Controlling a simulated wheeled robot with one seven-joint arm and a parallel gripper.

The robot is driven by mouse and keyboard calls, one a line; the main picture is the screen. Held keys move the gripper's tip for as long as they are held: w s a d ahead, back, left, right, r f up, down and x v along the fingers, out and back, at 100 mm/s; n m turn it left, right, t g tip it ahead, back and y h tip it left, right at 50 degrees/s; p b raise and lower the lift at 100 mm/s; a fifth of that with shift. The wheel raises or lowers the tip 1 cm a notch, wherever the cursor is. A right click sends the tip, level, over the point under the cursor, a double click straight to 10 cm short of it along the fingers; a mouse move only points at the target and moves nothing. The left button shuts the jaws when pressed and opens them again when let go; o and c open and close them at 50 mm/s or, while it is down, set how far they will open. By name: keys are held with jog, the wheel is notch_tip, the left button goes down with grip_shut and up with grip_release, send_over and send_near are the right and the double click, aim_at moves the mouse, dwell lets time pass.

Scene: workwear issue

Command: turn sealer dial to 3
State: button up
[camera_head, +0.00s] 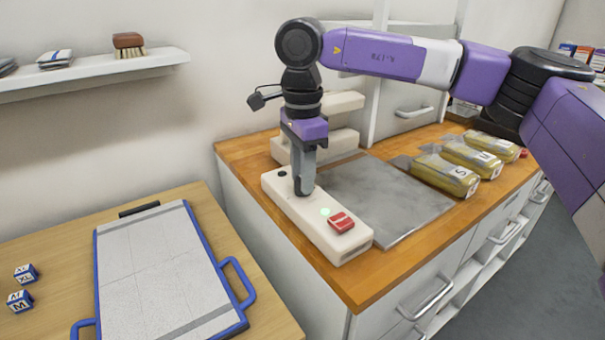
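The sealer's white control bar (350,253) lies along the left side of the wooden counter. It has a black knob or button (281,174) at its far end, a pale green light (325,212) and a red switch (341,222) at its near end. My gripper (304,190) points straight down onto the bar, between the black knob and the green light. The fingers look close together, but whether they hold something is hidden. The dial and its numbers cannot be made out; the fingers cover that spot. A white sealer body (342,142) stands behind.
A grey metal plate (385,197) lies right of the bar. Several yellow packages with size labels (446,175) lie farther right. A blue-edged board with handles (160,270) and two letter cubes (20,300) lie on the lower left table. A wall shelf (95,72) is upper left.

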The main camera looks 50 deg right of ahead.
grip_shut()
jog(key=m+b, duration=0.1)
jog(key=m, duration=0.3)
jog(key=shift+m, duration=0.3)
jog(key=m, duration=0.4)
jog(key=shift+b, duration=0.3)
jog(key=o, duration=0.9)
grip_release()
jog(key=shift+c, duration=0.2)
